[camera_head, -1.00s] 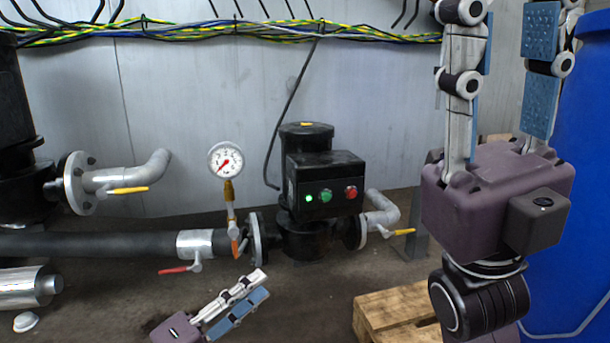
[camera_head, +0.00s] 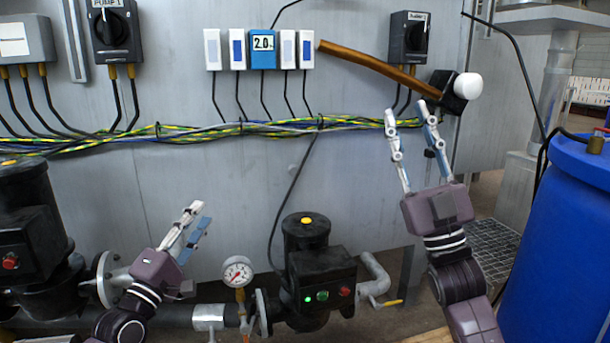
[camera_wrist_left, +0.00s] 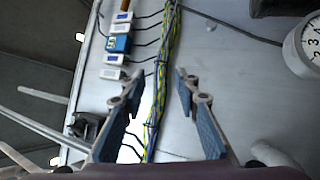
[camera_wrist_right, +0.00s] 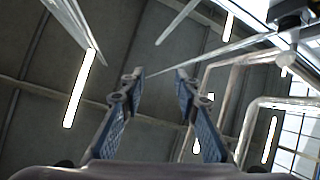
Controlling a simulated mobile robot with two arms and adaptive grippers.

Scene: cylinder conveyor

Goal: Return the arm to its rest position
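My left gripper (camera_head: 196,215) is at the lower left in the head view, in front of the grey wall panel, pointing up and to the right. In the left wrist view its two blue-padded fingers (camera_wrist_left: 150,85) stand apart with nothing between them. My right gripper (camera_head: 405,115) is at the right of the head view, pointing up in front of the wall, below a copper-coloured bar. In the right wrist view its fingers (camera_wrist_right: 155,80) are apart and empty, with the ceiling behind them.
A pump with a control box (camera_head: 322,295) and a pressure gauge (camera_head: 237,271) stand between my arms. Yellow-green cables (camera_head: 270,127) cross the wall under small white modules (camera_head: 212,50). A blue barrel (camera_head: 560,240) stands at the right. The copper-coloured bar (camera_head: 370,65) ends near a white knob (camera_head: 468,86).

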